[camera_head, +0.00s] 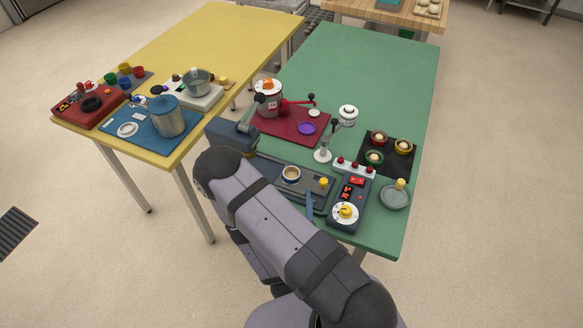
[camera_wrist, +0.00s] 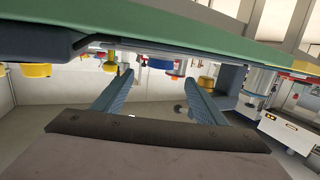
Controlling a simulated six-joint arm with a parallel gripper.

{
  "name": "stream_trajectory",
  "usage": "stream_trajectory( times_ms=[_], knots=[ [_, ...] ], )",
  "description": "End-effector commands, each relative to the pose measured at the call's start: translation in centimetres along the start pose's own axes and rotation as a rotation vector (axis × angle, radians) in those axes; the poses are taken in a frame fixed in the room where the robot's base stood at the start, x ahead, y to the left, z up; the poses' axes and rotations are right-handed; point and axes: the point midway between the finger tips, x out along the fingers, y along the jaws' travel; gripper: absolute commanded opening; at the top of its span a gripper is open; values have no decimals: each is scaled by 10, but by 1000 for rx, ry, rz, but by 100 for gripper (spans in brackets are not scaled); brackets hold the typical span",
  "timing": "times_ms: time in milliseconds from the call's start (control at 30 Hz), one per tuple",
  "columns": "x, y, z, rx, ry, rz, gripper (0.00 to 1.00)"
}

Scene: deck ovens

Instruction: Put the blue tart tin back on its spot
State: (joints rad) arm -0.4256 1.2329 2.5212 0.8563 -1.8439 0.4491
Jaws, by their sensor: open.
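Three small tins, red (camera_head: 379,138), yellow (camera_head: 404,146) and green (camera_head: 374,157), stand on a black mat (camera_head: 387,172) at the right of the green table; its front right part is bare. A small blue cup-like thing (camera_head: 125,83) sits among coloured cups on the yellow table; I cannot tell whether it is the blue tart tin. My gripper (camera_wrist: 155,85) is open, with nothing between its fingers in the wrist view. That view is upside down, with the green tabletop edge along the top. I cannot make out the gripper in the head view, where my arm covers the front left.
On the green table (camera_head: 370,65) stand a red mat (camera_head: 290,126) with a pot, a control box (camera_head: 350,203) with a dial, and a grey dish (camera_head: 395,197). A blue mat (camera_head: 150,134) with a pot lies on the yellow table (camera_head: 215,40). The green table's back is clear.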

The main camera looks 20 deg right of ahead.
Motion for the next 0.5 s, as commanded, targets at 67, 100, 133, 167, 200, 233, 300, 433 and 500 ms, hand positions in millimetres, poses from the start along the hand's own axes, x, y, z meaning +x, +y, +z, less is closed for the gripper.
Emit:
stream_trajectory(
  times_ms=[67,100,133,167,200,233,300,433,500],
  knots=[
    [-2,0,0,4,-9,-9,66],
    [-2,0,1,5,-10,-10,66],
    [-2,0,1,6,-10,-10,66],
    [-1,0,1,6,-10,-9,66],
    [0,0,2,7,-9,-8,66],
    [2,0,2,7,-9,-7,66],
    [6,0,2,8,-9,-6,66],
    [14,0,2,7,-9,-5,66],
    [16,0,2,6,-9,-6,66]
  ],
)
